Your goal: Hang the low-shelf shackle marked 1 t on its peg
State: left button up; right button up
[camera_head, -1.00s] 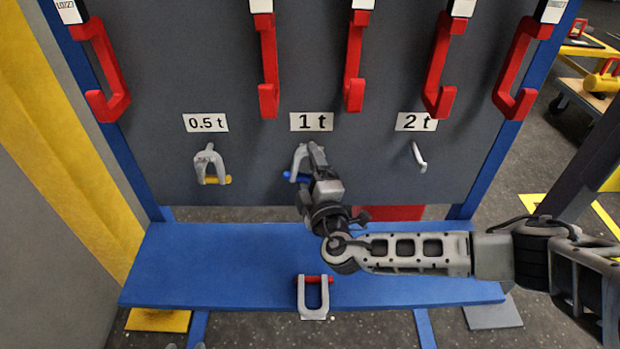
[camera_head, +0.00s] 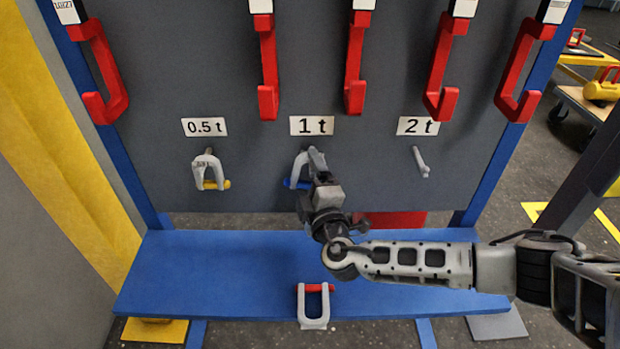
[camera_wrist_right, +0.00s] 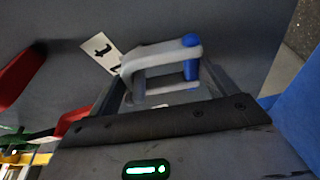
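A grey shackle with a blue pin (camera_head: 293,184) is upright against the dark board, just below the "1 t" label (camera_head: 312,125). It also shows in the right wrist view (camera_wrist_right: 160,57), between the spread fingers. My right gripper (camera_head: 318,163) is at the shackle's right side and covers part of it. The fingers look open around it. The 1 t peg is hidden, so I cannot tell how the shackle sits on it. My left gripper is not in view.
A shackle with a yellow pin (camera_head: 209,170) hangs under "0.5 t". The 2 t peg (camera_head: 420,162) is bare. A red-pinned shackle (camera_head: 313,308) lies at the front of the blue shelf (camera_head: 220,275). Red hooks (camera_head: 268,75) line the board above.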

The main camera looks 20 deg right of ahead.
jog(key=shift+o, duration=1)
jog(key=s+b, duration=0.1)
jog(key=s, duration=1.5)
jog(key=s+a+f+m+g+y+p, duration=0.2)
jog(key=s+a+f+m+g+p, duration=0.1)
jog(key=s+a+f+m+g, duration=0.35)
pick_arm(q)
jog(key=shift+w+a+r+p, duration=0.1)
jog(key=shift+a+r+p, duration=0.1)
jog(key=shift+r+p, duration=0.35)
pick_arm(e)
jog(key=s+d+f+m+g+y, duration=0.1)
jog(key=s+d+m, duration=0.2)
jog(key=m, duration=0.4)
jog(key=shift+s+d+f+y, duration=0.25)
jog(key=shift+s+d+y, duration=0.1)
jog(key=shift+d, duration=0.5)
